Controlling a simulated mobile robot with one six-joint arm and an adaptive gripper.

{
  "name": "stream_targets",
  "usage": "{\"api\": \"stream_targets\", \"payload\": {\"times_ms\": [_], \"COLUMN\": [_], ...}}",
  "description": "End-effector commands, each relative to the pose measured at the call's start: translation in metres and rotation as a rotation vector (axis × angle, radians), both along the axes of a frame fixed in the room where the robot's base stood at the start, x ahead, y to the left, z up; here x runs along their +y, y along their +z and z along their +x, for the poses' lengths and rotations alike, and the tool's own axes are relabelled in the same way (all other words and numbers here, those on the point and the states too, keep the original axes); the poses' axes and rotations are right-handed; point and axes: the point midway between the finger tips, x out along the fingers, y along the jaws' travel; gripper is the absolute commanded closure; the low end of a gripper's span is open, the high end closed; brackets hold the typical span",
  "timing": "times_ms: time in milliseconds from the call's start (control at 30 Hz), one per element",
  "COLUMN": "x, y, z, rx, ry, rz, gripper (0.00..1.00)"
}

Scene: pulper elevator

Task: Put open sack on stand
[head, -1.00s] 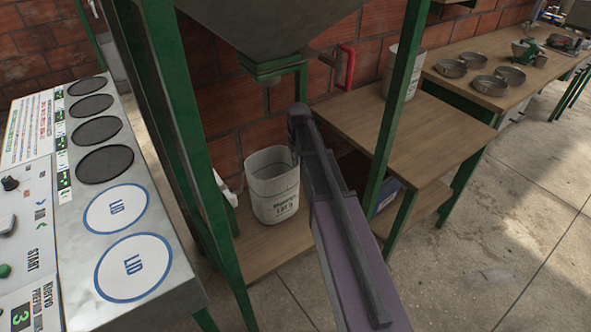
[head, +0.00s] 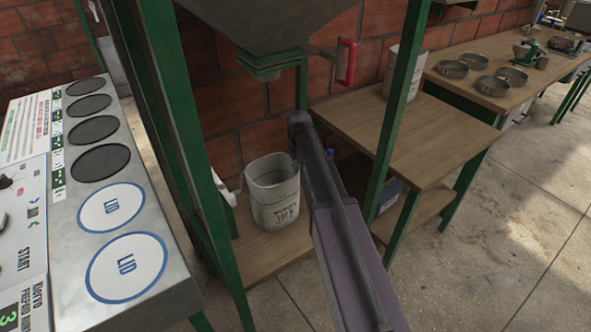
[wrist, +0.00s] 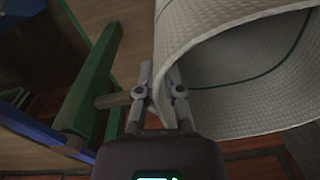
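The open sack (head: 273,195), whitish with dark lettering, is below the grey hopper, over or on a low wooden board (head: 262,250) in a green frame. I cannot tell whether its base touches the board. In the wrist view the sack (wrist: 235,70) has its mouth open, with a green line inside. My gripper (wrist: 159,88) has one finger on each side of the sack wall near the rim and appears shut on it. In the head view my arm hides the gripper's fingertips. I cannot tell which surface is the stand.
Green frame legs (head: 177,130) stand left of the sack. The hopper (head: 270,30) and a red handle (head: 346,62) are above. A wooden table (head: 410,130) with another whitish container (head: 404,75) is at right. A control panel with lids (head: 110,210) is at left.

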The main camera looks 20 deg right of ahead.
Motion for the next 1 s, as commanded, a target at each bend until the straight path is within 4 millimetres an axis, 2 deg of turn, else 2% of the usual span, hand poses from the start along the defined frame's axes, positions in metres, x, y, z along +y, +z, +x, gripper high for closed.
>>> {"api": "stream_targets", "payload": {"times_ms": [33, 67, 567, 1000], "x": [0.0, 0.0, -0.001, -0.002], "y": [0.0, 0.0, 0.003, 0.029], "z": [0.0, 0.0, 0.0, 0.0], "rx": [0.0, 0.0, 0.0, 0.0], "ry": [0.0, 0.0, -0.001, -0.001], "rz": [0.0, 0.0, 0.0, 0.0], "gripper": [0.66, 0.57, 0.57, 0.57]}}
